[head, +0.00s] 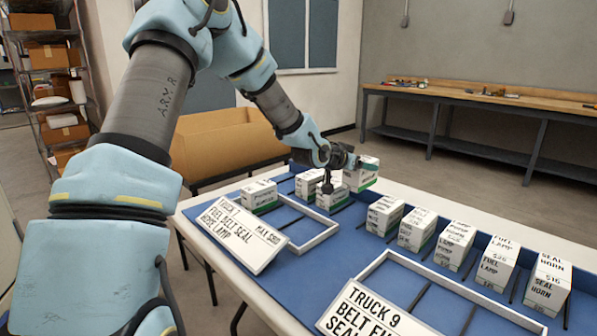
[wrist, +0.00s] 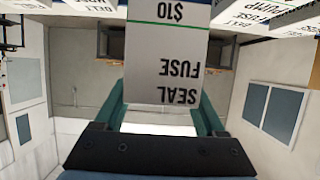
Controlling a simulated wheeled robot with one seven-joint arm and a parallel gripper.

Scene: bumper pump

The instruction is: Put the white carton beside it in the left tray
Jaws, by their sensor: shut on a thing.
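My gripper (head: 366,163) is shut on a white carton (head: 361,178) with a green band at its base. In the wrist view the held carton (wrist: 167,55) reads SEAL, FUSE, $10, upside down, between the two teal fingers. In the head view it is above the back right of the left tray (head: 318,238); whether it touches the surface is unclear. The left tray is a white frame with a sign (head: 238,234) headed TRUCK 7, MAX $80. One white carton (head: 259,197) is at its left end. Two more cartons (head: 309,184) (head: 331,197) stand by its back side, partly behind my gripper.
A row of several labelled white cartons (head: 455,246) stands to the right on the blue mat, split by dark dividers. A second tray (head: 462,287) with a TRUCK 9 sign (head: 372,316) is in front. The left tray's middle looks clear. A large cardboard box (head: 225,143) stands behind the table.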

